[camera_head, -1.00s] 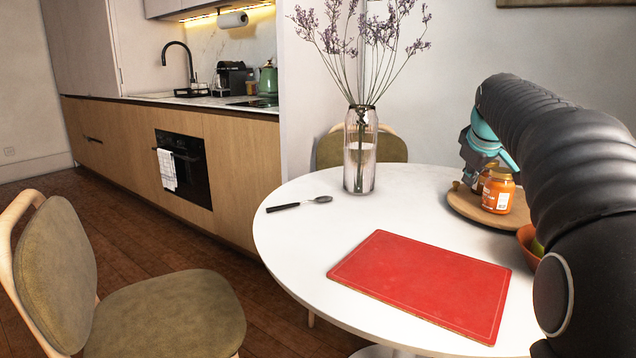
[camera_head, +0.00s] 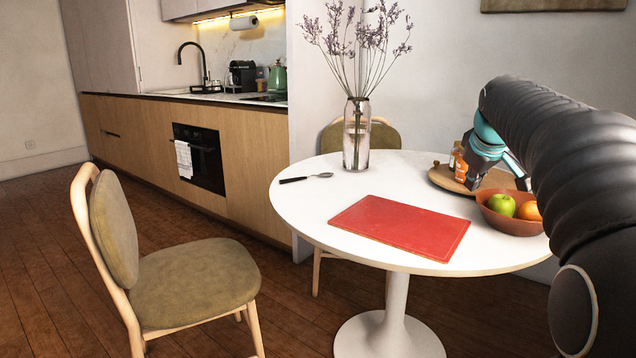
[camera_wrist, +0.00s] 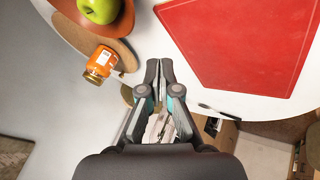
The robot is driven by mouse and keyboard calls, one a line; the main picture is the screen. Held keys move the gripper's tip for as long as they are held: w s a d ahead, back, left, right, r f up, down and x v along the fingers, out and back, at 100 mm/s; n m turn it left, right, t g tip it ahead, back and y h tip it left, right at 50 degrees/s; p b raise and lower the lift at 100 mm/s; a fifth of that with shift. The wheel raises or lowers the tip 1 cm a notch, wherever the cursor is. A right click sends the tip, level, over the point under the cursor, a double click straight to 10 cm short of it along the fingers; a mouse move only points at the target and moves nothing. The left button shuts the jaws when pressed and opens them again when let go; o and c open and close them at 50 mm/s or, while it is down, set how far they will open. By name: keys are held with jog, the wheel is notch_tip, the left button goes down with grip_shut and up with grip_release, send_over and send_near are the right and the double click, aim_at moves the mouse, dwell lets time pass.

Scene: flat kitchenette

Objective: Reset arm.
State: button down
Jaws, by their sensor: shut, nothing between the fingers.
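My arm reaches in from the right edge of the head view. My gripper (camera_head: 474,184) is over the right part of the table, in front of the wooden board (camera_head: 440,179). In the wrist view my gripper (camera_wrist: 159,64) has its fingers together, with nothing held between them. The jar also shows partly behind my gripper in the head view (camera_head: 460,168).
A chair (camera_head: 195,272) stands at the left. Floor between chair and table is clear.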

jog(key=s+a+f+m, duration=0.1)
jog(key=s+a+f, duration=0.1)
jog(key=s+a, duration=0.3)
jog(key=s+a+f+m+y, duration=0.1)
jog(key=s+a+f, duration=0.2)
jog(key=s, duration=0.4)
jog(key=s+a+f+m, duration=0.1)
jog(key=s+a+f, duration=0.1)
jog(key=s+a, duration=0.3)
jog(key=s+a+f+m, duration=0.1)
jog(key=s+a+f, duration=0.1)
jog(key=s+f, duration=0.4)
jog(key=s+a+f+m+g+y, duration=0.1)
jog(key=s+a+f, duration=0.1)
jog(key=s+f, duration=0.5)
jog(key=s, duration=0.3)
jog(key=shift+s+g, duration=0.25)
jog(key=shift+g, duration=0.05)
